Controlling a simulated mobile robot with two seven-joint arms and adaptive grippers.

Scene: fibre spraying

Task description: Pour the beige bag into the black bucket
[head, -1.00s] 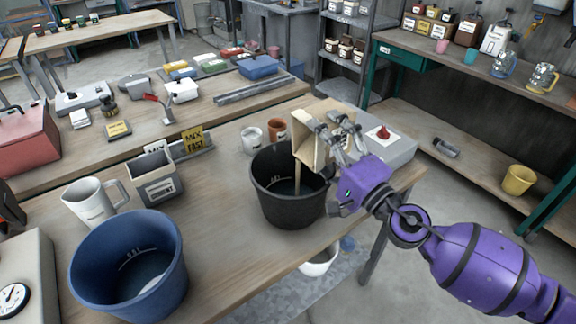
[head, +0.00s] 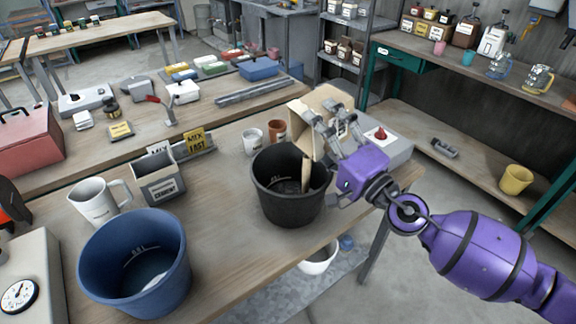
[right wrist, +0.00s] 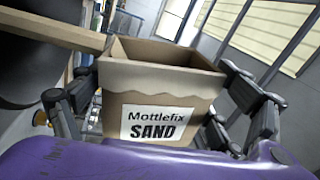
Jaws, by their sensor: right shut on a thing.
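The black bucket (head: 290,205) stands upright on the wooden table in the head view. The beige bag (head: 313,112) is tilted over the bucket's right rim, its open mouth towards the bucket. A tan stream runs from it down into the bucket. In the right wrist view the bag (right wrist: 160,85) carries a label reading "Mottlefix SAND". My right gripper (head: 335,125) is shut on the bag, with a finger on each side of it; these fingers also show in the right wrist view. My left gripper is not in view.
A blue bucket (head: 135,275), a white jug (head: 97,203) and a grey cement box (head: 160,182) stand left on the table. A grey device with a red button (head: 381,134) sits at right.

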